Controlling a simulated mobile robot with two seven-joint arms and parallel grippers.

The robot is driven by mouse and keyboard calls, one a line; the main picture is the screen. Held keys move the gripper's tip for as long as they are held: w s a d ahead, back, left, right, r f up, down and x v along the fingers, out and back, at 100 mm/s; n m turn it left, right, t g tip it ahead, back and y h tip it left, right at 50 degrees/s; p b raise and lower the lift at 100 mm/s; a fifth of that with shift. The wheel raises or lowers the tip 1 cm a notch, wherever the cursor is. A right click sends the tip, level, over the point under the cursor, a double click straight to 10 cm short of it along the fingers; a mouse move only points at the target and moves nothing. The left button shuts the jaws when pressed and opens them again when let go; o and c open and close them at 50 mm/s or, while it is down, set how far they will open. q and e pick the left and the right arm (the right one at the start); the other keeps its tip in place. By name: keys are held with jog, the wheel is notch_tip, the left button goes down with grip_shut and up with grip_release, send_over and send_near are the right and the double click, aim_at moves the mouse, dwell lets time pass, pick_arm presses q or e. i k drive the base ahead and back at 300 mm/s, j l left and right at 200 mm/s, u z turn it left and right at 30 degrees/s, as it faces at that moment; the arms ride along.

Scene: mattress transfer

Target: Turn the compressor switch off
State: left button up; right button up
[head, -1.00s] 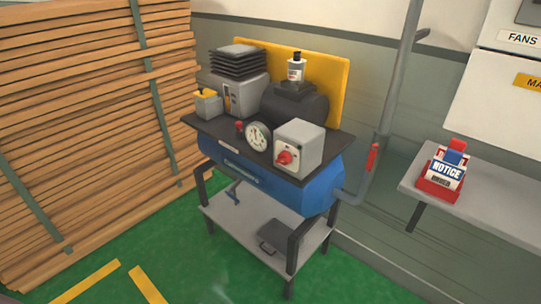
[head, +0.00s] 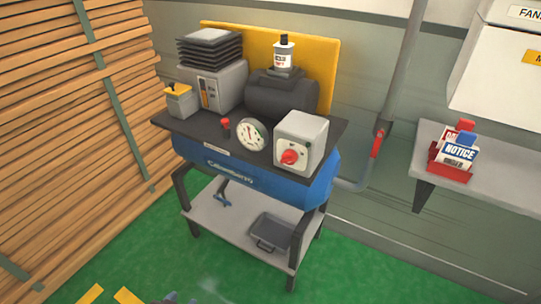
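The compressor (head: 240,185) stands ahead of me, with a blue tank under a dark top plate. A grey switch box (head: 310,131) sits at the right front of the plate. Its red rotary switch (head: 289,157) is on the face toward me; its exact setting is too small to read. A round white pressure gauge (head: 252,135) stands left of the box, with a small red knob (head: 225,124) beside it. Neither gripper can be made out, and nothing touches the switch. Small dark shapes at the bottom edge are too cut off to identify.
Stacked planks (head: 70,130) fill the left side. A grey wall shelf (head: 490,175) with a red notice holder (head: 450,167) is at the right. A pipe with a red lever (head: 377,144) rises right of the compressor.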

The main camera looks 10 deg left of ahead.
aim_at(290, 157)
jog(key=i+j, duration=0.1)
jog(key=j, duration=0.35)
jog(key=i+j, duration=0.1)
jog(key=j, duration=0.35)
jog(key=i+j, duration=0.1)
jog(key=j, duration=0.35)
